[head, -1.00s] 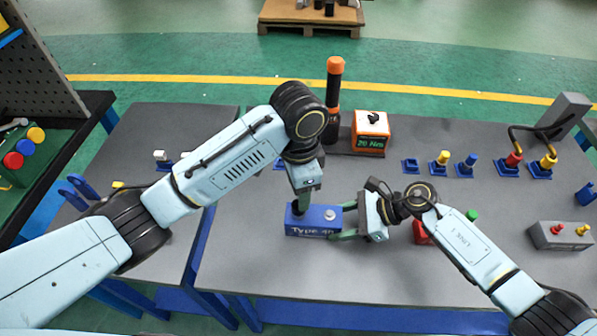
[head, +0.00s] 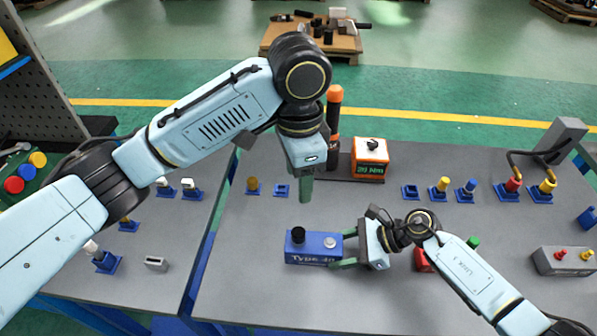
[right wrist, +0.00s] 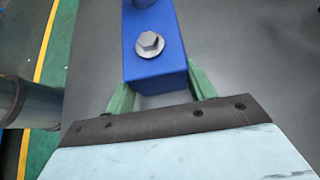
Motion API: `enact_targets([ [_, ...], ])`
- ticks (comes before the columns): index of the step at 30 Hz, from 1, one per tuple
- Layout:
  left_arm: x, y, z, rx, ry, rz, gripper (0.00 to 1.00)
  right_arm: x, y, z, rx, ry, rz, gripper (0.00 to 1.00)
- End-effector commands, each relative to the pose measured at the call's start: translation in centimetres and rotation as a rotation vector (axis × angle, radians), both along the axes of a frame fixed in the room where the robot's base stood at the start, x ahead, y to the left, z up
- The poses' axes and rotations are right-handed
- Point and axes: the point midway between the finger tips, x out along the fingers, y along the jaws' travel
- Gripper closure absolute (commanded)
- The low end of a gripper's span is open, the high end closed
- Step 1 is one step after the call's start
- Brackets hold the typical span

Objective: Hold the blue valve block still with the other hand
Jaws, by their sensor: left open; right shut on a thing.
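The blue valve block (head: 314,257) lies on the grey table with its "Type 40" label facing the front. It has a black knob (head: 298,235) at its left end and a grey hex bolt (head: 330,242) at its right end. My right gripper (head: 346,248) is shut on the right end of the block. The right wrist view shows green fingers on both sides of the blue block (right wrist: 157,68), with the bolt (right wrist: 150,44) between them. My left gripper (head: 306,190) is open and empty, raised above and behind the block, apart from it.
An orange torque unit (head: 370,158) and an orange-topped black tool (head: 334,115) stand at the back. Blue holders with yellow (head: 440,187) and blue knobs stand at the right rear. A red part (head: 423,260) sits beside my right arm. The table left of the block is clear.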

Motion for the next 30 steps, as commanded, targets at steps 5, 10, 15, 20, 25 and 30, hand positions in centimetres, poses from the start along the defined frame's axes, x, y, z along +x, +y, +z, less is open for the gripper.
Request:
enact_targets([
  [5,0.0,0.0,0.0,0.0,0.0,0.0,0.47,0.0,0.0,0.1,0.001,-0.001,0.0,0.34],
  [10,0.0,0.0,0.0,0.0,0.0,0.0,0.47,0.0,0.0,0.0,0.001,0.0,0.0,0.2],
  [15,0.0,0.0,0.0,0.0,0.0,0.0,0.47,0.0,0.0,0.0,0.0,0.0,0.0,0.2],
  [20,0.0,0.0,0.0,-0.001,0.0,0.0,0.47,0.1,-0.8,0.5,0.0,-0.001,0.0,0.2],
  [25,0.0,0.0,0.0,-0.001,0.0,0.0,0.47,0.1,-3.5,2.2,-0.003,-0.003,-0.001,0.2],
  [30,0.0,0.0,0.0,-0.001,0.0,0.0,0.47,0.0,-6.5,4.4,-0.003,-0.002,-0.001,0.2],
])
